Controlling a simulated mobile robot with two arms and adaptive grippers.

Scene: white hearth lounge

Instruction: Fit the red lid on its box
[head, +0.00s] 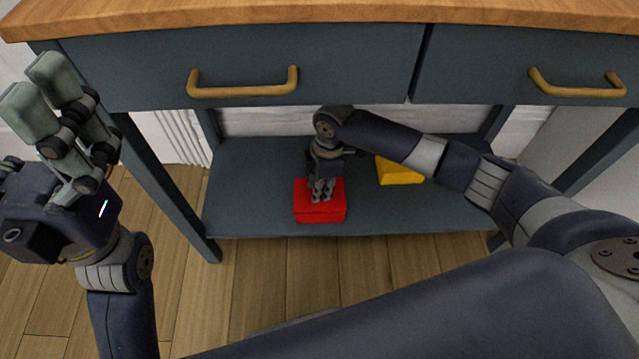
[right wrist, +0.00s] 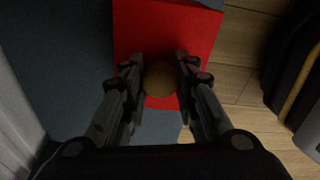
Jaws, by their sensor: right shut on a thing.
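The red lid (head: 301,193) is on or just over a red box (head: 320,218) on the lower shelf; I cannot tell whether it is fully seated. My right gripper (head: 322,196) points down and is shut on the lid's round brown knob (right wrist: 161,79). In the right wrist view the red lid (right wrist: 150,30) spreads beneath the fingers, and the box is mostly hidden under it. My left gripper (head: 42,95) is raised at the left, open and empty, well away from the box.
A yellow block-like thing (head: 400,172) sits on the shelf (head: 250,190) to the right, partly behind my right arm. The tabletop (head: 320,12) and drawers (head: 245,60) hang above the shelf. Table legs (head: 165,185) frame it. The shelf's left part is clear.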

